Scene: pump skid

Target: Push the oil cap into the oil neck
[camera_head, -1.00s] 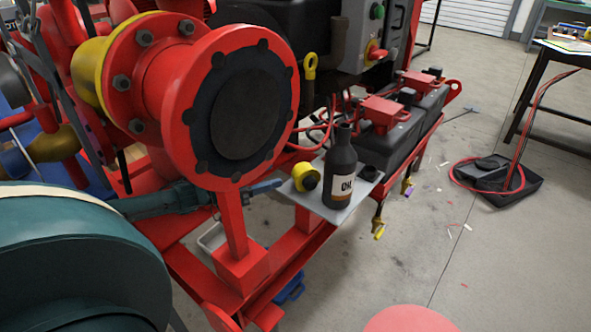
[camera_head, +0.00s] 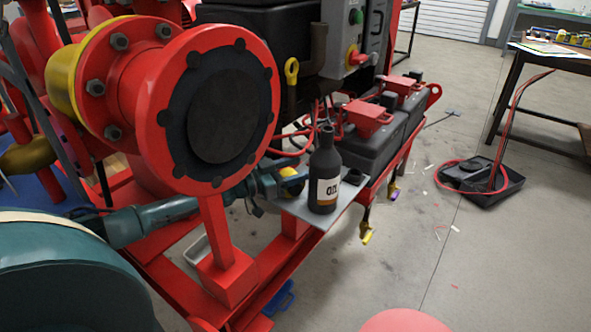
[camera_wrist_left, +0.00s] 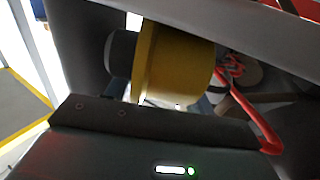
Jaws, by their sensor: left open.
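The yellow oil cap (camera_head: 290,173) lies on the grey plate (camera_head: 318,219), partly hidden by my left gripper (camera_head: 278,186). In the left wrist view the cap (camera_wrist_left: 178,65) is large and close, with a dark stub on its left. It appears between the open fingers of my left gripper; whether they touch it I cannot tell. A black round piece (camera_head: 354,177) sits at the plate's right end; I cannot tell whether it is the oil neck. My right gripper is out of view.
A dark oil bottle (camera_head: 324,178) stands upright on the plate, close right of the cap. A big red flange (camera_head: 205,110) rises left of my gripper. Black batteries (camera_head: 375,150) stand behind the plate.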

